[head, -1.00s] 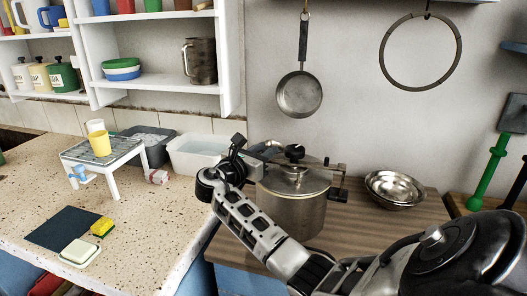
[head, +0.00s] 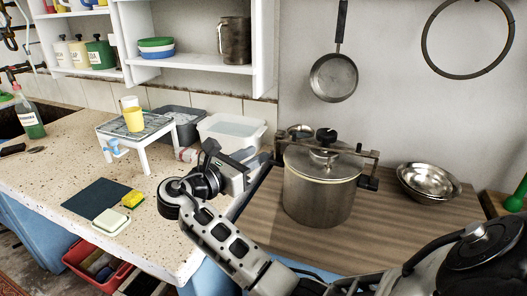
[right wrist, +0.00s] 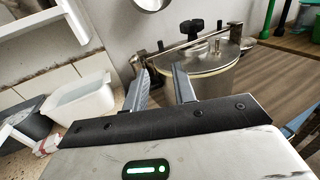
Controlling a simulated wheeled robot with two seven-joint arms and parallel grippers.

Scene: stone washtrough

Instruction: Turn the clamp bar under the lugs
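A steel pressure pot (head: 318,198) stands on the wooden board with its lid (head: 318,162) on. The clamp bar (head: 350,150) lies across the lid top, with a black knob (head: 325,136) at its middle. In the right wrist view the clamp bar (right wrist: 185,46) and knob (right wrist: 191,26) show beyond the fingers. Whether the bar's ends are under the lugs I cannot tell. My right gripper (head: 262,158) is left of the pot, pointing at it; the wrist view shows its fingers (right wrist: 160,82) apart with nothing between them. My left gripper is not in view.
A white tub (head: 232,130) and a grey tub (head: 180,124) stand behind my right gripper. A small white rack (head: 143,150) with a yellow cup is further left. Steel bowls (head: 428,182) stand right of the pot. Bare board (head: 290,240) lies in front.

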